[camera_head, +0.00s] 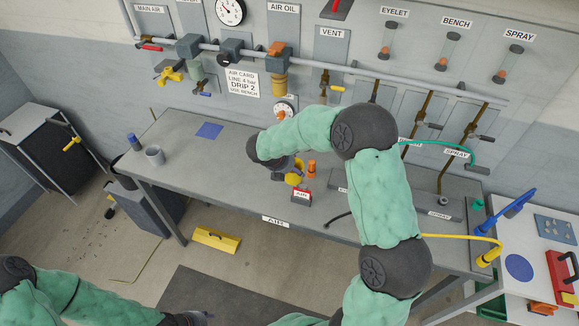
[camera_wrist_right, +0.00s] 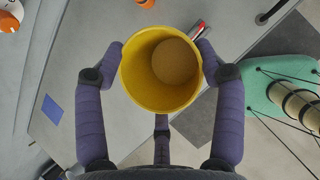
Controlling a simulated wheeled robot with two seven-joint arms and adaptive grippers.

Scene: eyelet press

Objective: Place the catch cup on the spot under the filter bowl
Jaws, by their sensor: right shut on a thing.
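My right gripper (camera_head: 280,168) is above the bench and shut on a yellow cup (camera_head: 294,178), which I take for the catch cup. In the right wrist view the fingers of the right gripper (camera_wrist_right: 162,62) close around the cup (camera_wrist_right: 130,72), and I look into its open, empty-looking mouth. A blue square spot (camera_head: 209,130) lies bare on the bench, left of the cup; it also shows in the right wrist view (camera_wrist_right: 52,109). Above it hangs a filter with a pale green bowl (camera_head: 196,70). My left arm is at the lower left; a dark end (camera_head: 192,318), likely my left gripper, is cut off.
An orange cylinder (camera_head: 312,169) and a red-and-white sign block (camera_head: 302,195) are near the cup. The bench (camera_head: 225,170) is clear between cup and blue square.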

